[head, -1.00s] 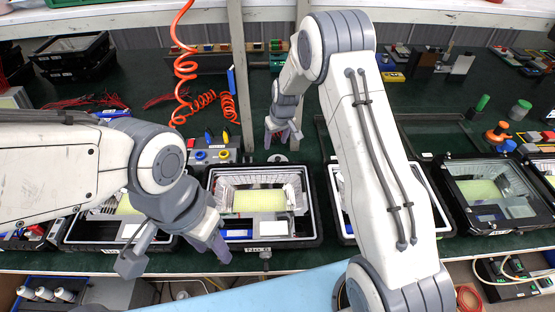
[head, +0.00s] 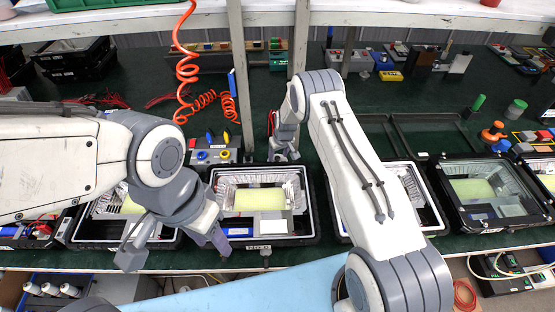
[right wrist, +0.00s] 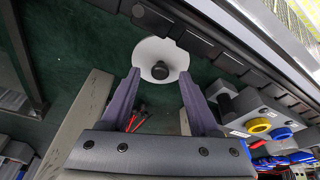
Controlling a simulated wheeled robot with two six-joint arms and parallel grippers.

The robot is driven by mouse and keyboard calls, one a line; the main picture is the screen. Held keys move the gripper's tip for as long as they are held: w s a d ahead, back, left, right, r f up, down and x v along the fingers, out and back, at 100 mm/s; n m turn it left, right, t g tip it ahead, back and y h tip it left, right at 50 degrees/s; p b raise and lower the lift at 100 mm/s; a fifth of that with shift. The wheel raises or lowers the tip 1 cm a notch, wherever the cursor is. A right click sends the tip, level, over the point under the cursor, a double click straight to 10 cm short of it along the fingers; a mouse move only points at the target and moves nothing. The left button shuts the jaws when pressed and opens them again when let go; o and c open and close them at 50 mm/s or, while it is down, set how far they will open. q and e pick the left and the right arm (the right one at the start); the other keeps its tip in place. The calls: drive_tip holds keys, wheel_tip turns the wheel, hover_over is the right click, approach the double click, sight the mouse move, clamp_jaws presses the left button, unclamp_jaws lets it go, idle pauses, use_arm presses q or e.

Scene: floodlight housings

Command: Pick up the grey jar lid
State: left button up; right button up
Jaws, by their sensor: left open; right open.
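The grey jar lid (right wrist: 146,52) shows in the right wrist view as a pale round disc with a dark knob in its middle, on the green tabletop. My right gripper (right wrist: 159,77) is open and empty, with its two fingertips on either side of the disc's near part and the knob lying between and just beyond them. I cannot tell whether they touch it. In the head view my right gripper (head: 283,150) is behind the middle housing and mostly covers the lid's place. My left gripper (head: 174,250) is open and empty at the table's front edge.
Black-rimmed floodlight housings (head: 313,222) stand in a row along the front. A grey switch box (head: 213,156) with coloured knobs is close to the left of my right gripper. A post (head: 243,85) and an orange coiled hose (head: 186,70) rise behind it.

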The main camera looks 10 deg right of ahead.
drive_tip(key=shift+w+f, duration=0.1)
drive_tip(key=shift+f, duration=0.45)
clamp_jaws()
drive_tip(key=shift+r, duration=0.15)
